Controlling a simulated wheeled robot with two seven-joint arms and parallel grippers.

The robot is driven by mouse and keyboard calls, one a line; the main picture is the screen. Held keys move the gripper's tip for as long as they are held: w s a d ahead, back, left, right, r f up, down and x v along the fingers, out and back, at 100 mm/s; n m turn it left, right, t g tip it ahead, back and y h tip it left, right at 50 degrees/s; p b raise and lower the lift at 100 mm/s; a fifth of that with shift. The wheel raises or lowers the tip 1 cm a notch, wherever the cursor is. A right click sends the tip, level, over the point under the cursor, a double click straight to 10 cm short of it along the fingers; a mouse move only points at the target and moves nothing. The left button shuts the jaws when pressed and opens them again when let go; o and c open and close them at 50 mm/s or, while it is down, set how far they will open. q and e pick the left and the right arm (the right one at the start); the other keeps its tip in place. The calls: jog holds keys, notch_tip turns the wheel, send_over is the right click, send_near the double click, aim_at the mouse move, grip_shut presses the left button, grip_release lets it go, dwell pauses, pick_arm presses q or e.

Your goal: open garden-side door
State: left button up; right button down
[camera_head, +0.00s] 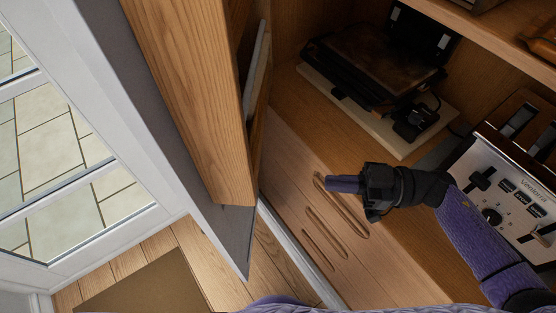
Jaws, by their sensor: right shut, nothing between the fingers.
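A white-framed glazed door (110,110) stands at the left, with pale paving showing through its panes. No handle of it shows in view. My right gripper (345,184) is shut and empty. It reaches in from the lower right and is over the wooden counter, in front of the slotted wooden panel, well to the right of the glazed door. My left gripper is not in view.
A wooden cabinet side (190,90) stands between the glazed door and my right gripper. A black appliance (375,60) sits on a board on the shelf. A toaster (510,195) is at the right. A brown mat (140,290) lies on the plank floor.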

aim_at(251, 178)
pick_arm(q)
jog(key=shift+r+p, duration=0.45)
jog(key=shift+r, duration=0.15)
pick_arm(e)
jog(key=a, duration=0.4)
jog(key=w+a, duration=0.1)
jog(key=a, duration=0.7)
jog(key=shift+w, duration=0.15)
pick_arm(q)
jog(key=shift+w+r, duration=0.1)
